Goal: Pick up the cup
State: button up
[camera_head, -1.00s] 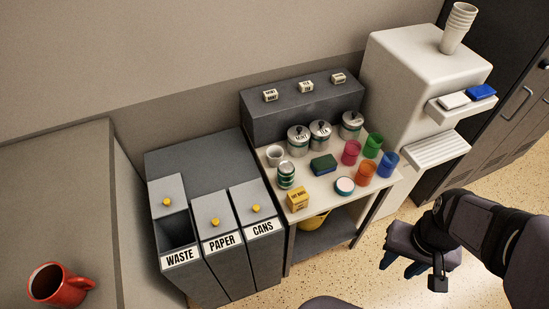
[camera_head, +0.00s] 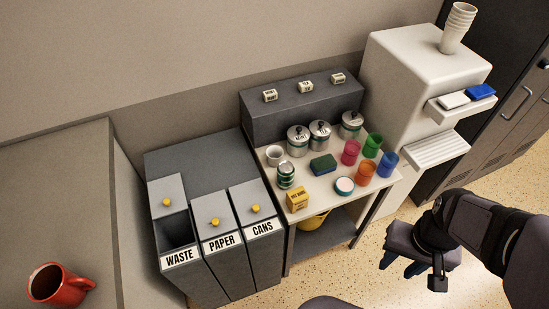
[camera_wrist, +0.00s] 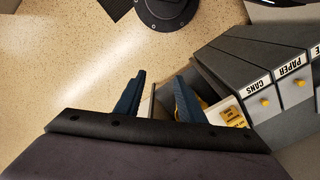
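Several cups are in the head view. A red mug (camera_head: 60,287) stands on the grey surface at lower left. Pink (camera_head: 351,152), green (camera_head: 372,146), orange (camera_head: 366,173) and blue (camera_head: 387,165) tumblers stand on the table's right side. A stack of pale cups (camera_head: 459,27) stands on the white dispenser. My gripper (camera_head: 402,267) is over the floor, right of the table and apart from every cup. In the wrist view its blue fingers (camera_wrist: 160,97) are apart, with nothing seen held between them.
The white dispenser (camera_head: 400,60) stands behind right.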

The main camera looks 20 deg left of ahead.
jog(key=o, duration=0.4)
jog(key=shift+o, duration=0.2)
